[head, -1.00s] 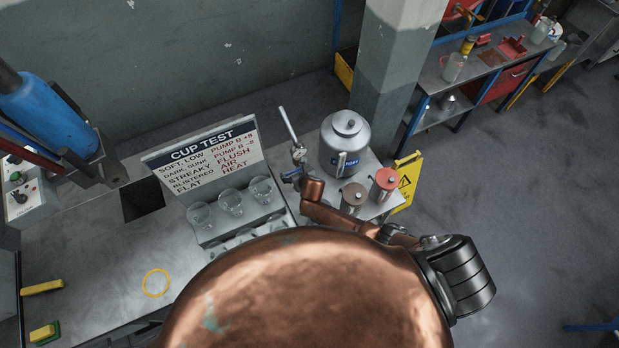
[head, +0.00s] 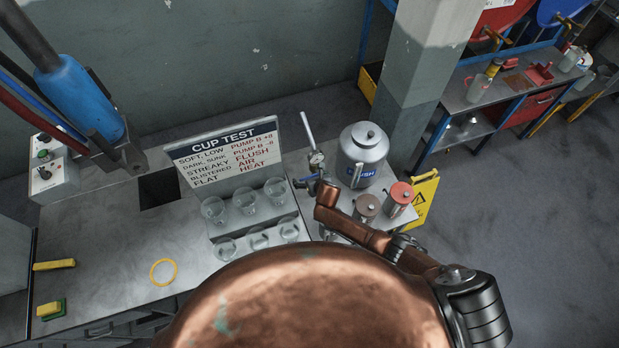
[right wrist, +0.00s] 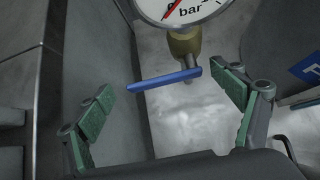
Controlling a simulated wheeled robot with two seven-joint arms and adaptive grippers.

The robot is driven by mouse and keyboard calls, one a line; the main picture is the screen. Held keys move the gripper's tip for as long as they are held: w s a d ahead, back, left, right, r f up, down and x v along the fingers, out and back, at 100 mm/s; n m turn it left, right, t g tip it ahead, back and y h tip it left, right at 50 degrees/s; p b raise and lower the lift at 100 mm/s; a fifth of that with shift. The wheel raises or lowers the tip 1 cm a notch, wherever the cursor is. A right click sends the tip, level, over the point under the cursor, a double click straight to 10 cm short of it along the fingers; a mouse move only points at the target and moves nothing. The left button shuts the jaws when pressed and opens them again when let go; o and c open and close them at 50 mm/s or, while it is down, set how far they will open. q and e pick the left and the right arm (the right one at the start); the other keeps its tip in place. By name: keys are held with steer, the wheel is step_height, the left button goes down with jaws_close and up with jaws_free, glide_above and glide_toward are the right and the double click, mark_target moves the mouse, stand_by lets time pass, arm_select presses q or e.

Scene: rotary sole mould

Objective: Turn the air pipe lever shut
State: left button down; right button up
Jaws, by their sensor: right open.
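The air pipe lever is a blue bar (right wrist: 165,80) in the right wrist view, lying nearly level across the picture, its right end at a brass fitting (right wrist: 185,42) under a round bar gauge (right wrist: 185,8). In the head view the lever (head: 306,181) shows small below the gauge (head: 316,158), beside the white pipe (head: 307,130). My right gripper (right wrist: 160,85) is open, with its green-padded fingers on either side of the lever. No clear contact shows. In the head view its fingers are mostly hidden by my copper-coloured arm. My left gripper is out of view.
A CUP TEST board (head: 222,155) with clear cups (head: 245,203) stands left of the pipe. A yellow sign (head: 424,200) is beyond. A yellow ring (head: 163,271) lies on the bench.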

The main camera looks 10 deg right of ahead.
steer(key=shift+d, duration=0.2)
steer(key=v, duration=1.2)
steer(key=shift+f, duration=0.1)
stand_by(0.3)
